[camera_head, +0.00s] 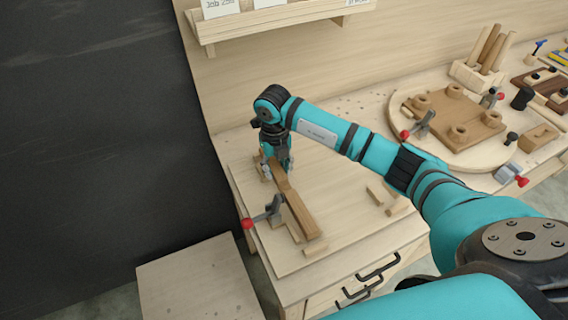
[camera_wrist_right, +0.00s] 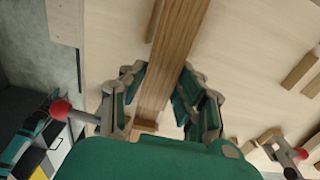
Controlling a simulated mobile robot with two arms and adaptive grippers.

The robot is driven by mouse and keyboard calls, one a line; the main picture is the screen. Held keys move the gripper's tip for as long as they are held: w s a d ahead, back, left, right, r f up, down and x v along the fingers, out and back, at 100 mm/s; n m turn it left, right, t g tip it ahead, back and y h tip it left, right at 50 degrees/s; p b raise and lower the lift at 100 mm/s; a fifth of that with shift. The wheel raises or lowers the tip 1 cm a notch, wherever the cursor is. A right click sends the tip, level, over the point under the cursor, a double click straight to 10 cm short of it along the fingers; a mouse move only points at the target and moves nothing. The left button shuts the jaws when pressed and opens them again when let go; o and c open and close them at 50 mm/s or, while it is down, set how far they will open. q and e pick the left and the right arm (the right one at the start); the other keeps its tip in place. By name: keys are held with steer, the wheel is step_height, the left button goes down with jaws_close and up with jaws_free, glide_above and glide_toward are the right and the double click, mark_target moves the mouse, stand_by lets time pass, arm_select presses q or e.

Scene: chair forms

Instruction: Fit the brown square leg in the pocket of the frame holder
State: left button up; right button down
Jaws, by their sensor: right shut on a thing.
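The brown square leg (camera_head: 301,215) is a long bar lying slantwise over the left part of the workbench. My right gripper (camera_head: 277,167) points down at its far end and is shut on it. In the right wrist view the leg (camera_wrist_right: 176,50) runs between the two fingers (camera_wrist_right: 160,100). Pale wooden strips (camera_head: 293,229) beside the leg look like part of the frame holder. The pocket is hidden, and I cannot tell whether the leg sits in it. My left gripper is not in view.
A toggle clamp with a red knob (camera_head: 248,223) stands left of the leg. Loose wooden blocks (camera_head: 376,194) lie to its right. A round board (camera_head: 406,99) with a brown seat plate (camera_head: 455,117) and clamps is further right. A shelf (camera_head: 270,20) runs behind.

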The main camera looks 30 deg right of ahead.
steer(key=shift+d+f+b, duration=0.15)
steer(key=shift+f+b, duration=0.15)
steer(key=shift+f, duration=0.25)
steer(key=shift+f+b, duration=0.6)
steer(key=shift+f, duration=0.15)
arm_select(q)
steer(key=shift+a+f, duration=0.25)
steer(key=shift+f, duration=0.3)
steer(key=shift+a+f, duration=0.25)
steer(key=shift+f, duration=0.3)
arm_select(e)
steer(key=shift+s+f, duration=0.1)
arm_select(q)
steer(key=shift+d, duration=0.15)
arm_select(e)
steer(key=shift+f, duration=0.15)
steer(key=c, duration=1.3)
jaws_free()
steer(key=shift+s, duration=0.1)
steer(key=o, duration=0.4)
steer(key=shift+f, duration=0.1)
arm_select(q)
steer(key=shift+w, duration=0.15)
